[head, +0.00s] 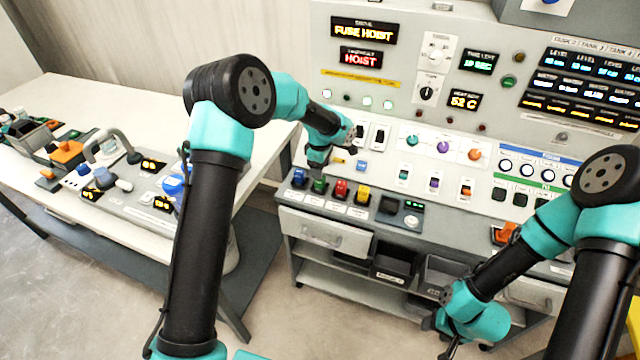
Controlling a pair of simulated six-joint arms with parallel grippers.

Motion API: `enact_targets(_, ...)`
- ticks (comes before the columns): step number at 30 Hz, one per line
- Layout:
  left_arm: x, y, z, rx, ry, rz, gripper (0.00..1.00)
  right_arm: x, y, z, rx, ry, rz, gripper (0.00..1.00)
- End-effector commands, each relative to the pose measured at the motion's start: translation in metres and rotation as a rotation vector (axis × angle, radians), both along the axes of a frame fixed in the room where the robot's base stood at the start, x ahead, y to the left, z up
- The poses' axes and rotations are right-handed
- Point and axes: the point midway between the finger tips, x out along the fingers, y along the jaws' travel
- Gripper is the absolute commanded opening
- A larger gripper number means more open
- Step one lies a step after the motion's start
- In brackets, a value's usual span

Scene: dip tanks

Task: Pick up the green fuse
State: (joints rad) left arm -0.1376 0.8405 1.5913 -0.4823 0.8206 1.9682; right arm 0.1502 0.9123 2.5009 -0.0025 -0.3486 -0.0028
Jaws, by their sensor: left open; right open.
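The green fuse (319,185) stands in a row on the console's front ledge, between a blue fuse (299,178) and a red fuse (341,189). A yellow fuse (362,195) is to the right of the red one. My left gripper (318,168) is open and points down just above the green fuse. Its fingertips are small in view, and I cannot tell whether they touch the fuse. My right gripper (446,348) is open and low at the bottom of the view, in front of the console, far from the fuses.
The console's upright panel (455,125) with switches and knobs rises close behind the fuses. A dark socket block (391,205) sits right of the yellow fuse. A drawer (324,236) and open bins (394,267) are below. A white table (50,100) with equipment stands at the left.

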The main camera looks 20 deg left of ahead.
Motion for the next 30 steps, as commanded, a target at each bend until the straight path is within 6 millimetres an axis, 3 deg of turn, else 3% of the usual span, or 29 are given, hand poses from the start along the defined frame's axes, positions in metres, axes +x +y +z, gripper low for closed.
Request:
enact_targets(12, 0.000, 0.000, -0.005, 0.000, 0.000, 0.000, 0.57, 0.000, 0.000, 0.000, 0.000, 0.000, 0.000, 0.53)
enact_targets(24, -0.005, 0.000, -0.051, 0.000, 0.001, -0.001, 0.57, 0.000, 0.000, 0.000, 0.000, 0.000, 0.000, 0.53)
enact_targets(30, -0.004, -0.001, -0.055, -0.001, -0.001, 0.000, 0.57, 0.000, 0.000, 0.000, 0.000, 0.000, 0.000, 0.53)
